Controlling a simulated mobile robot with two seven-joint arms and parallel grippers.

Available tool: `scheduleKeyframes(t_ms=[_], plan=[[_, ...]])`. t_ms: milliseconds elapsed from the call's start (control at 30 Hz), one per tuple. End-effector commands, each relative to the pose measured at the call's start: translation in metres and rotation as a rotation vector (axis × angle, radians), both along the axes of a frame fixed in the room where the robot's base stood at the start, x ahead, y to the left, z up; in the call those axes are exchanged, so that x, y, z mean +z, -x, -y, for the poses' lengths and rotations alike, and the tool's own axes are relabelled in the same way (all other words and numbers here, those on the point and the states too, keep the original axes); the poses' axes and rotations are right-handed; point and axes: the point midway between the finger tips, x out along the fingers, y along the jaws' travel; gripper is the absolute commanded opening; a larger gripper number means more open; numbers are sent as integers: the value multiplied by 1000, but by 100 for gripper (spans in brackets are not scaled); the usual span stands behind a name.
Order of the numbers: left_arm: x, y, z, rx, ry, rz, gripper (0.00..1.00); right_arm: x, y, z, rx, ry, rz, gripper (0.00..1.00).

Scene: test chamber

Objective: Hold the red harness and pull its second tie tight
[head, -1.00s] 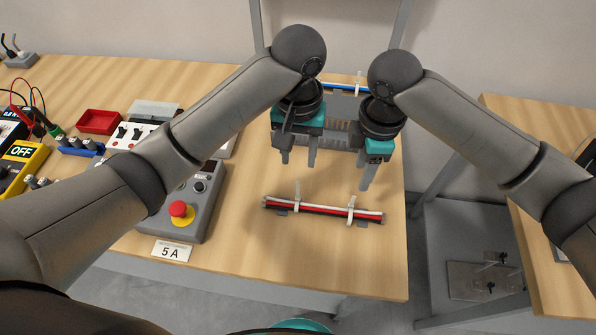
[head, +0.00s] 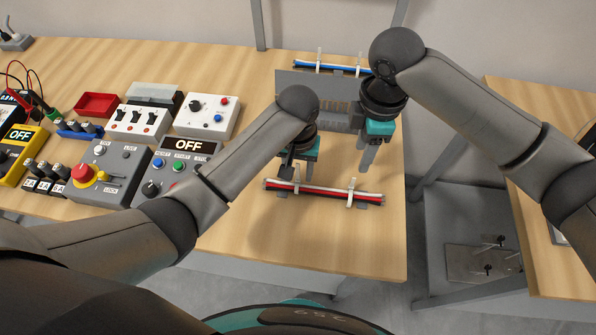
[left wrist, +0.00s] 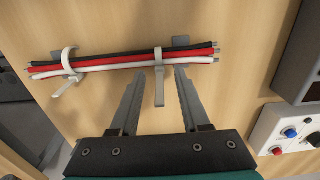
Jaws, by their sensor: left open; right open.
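The red harness (head: 325,193), a bundle of red, black and white wires, lies across small grey supports on the bench. Two white ties sit around it, a left tie (head: 298,188) and a right tie (head: 351,192). My left gripper (head: 291,172) is open and empty just behind the left tie. In the left wrist view the open fingers (left wrist: 156,90) point at the harness (left wrist: 110,62), with that tie's tail (left wrist: 159,92) between them in the picture; contact is unclear. My right gripper (head: 364,170) is open and empty, behind the right tie and above the bench.
A grey slotted panel (head: 290,86) stands behind the grippers, with a blue harness (head: 330,68) beyond it. Control boxes with an OFF display (head: 190,146) and a red button (head: 83,173) stand at the left. The bench in front of the red harness is clear.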

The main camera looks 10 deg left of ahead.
Motion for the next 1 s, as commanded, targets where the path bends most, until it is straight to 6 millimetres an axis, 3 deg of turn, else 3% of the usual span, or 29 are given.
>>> scheduleKeyframes(t_ms=[433, 833, 1000], plan=[[-11, 0, 0, 0, 0, 0, 46, 0, 0, 0, 0, 0, 0, 50], [-10, 0, 0, 0, 0, 1, 2, 0, 0, 0, 0, 0, 0, 50], [-10, 0, 0, 0, 0, 1, 0, 0, 0, 0, 0, 0, 0, 50]])
